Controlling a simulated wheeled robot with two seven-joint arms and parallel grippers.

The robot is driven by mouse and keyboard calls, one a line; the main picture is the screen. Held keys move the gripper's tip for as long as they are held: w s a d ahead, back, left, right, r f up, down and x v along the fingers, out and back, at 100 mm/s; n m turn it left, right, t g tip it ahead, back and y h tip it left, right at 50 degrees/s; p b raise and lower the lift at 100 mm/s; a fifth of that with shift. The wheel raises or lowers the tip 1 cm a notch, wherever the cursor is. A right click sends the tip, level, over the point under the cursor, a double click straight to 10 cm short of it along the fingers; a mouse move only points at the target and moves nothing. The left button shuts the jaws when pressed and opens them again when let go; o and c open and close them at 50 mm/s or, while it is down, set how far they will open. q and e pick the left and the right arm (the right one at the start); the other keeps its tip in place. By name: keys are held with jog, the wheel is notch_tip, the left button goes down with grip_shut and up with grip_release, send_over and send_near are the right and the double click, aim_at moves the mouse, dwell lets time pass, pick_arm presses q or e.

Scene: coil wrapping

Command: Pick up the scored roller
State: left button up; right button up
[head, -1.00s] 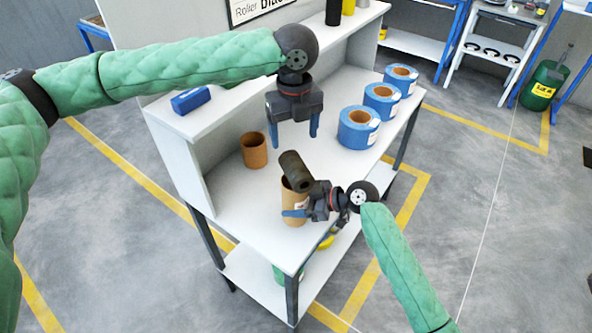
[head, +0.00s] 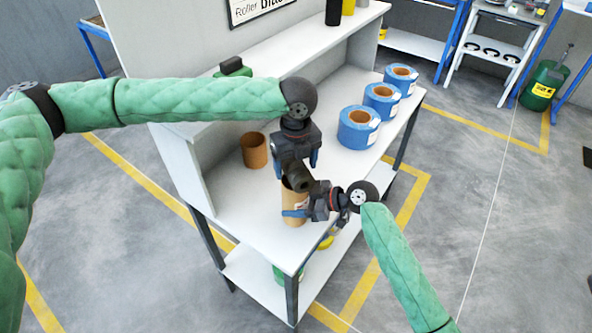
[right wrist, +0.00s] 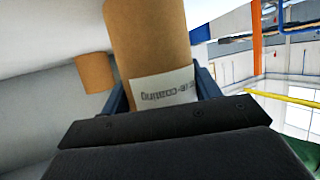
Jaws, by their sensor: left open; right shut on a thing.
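A dark roller (head: 299,183) shows tilted at the mouth of a brown cardboard tube (head: 291,207) on the bench. I cannot see scoring on it. My left gripper (head: 297,168) is open, pointing down right over the roller, with its blue fingers to either side; I cannot tell whether they touch it. My right gripper (head: 298,212) is shut on the brown tube from the right side. In the right wrist view the tube (right wrist: 148,45) stands between the blue fingers and bears a white label (right wrist: 163,88). The roller is not in that view.
Another brown tube (head: 254,150) stands on the bench to the left. Several blue tape rolls (head: 358,128) stand at the back right. A white raised shelf (head: 300,48) runs behind, with a green object (head: 234,67) on it. The bench (head: 250,210) is clear at front left.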

pick_arm(q)
jog(key=shift+f, duration=0.9)
jog(key=c, duration=1.3)
notch_tip(320, 180, up, 9)
jog(key=shift+r, duration=0.1)
jog(key=shift+d+r, duration=0.2)
jog(key=s+d+r+n+h, duration=0.2)
jog(key=d+r+n+h, duration=0.65)
jog(key=n, duration=0.35)
jog(key=n+t+h, duration=0.5)
jog(key=t+h, duration=0.1)
jog(key=h, duration=0.2)
send_over(296, 163)
jog(key=s, duration=0.1)
jog(key=f, duration=0.7)
jog(key=shift+d, duration=0.25)
jog(key=shift+a+f+n+t, duration=0.3)
jog(key=shift+a+f+t, duration=0.1)
jog(key=shift+a+f, duration=0.3)
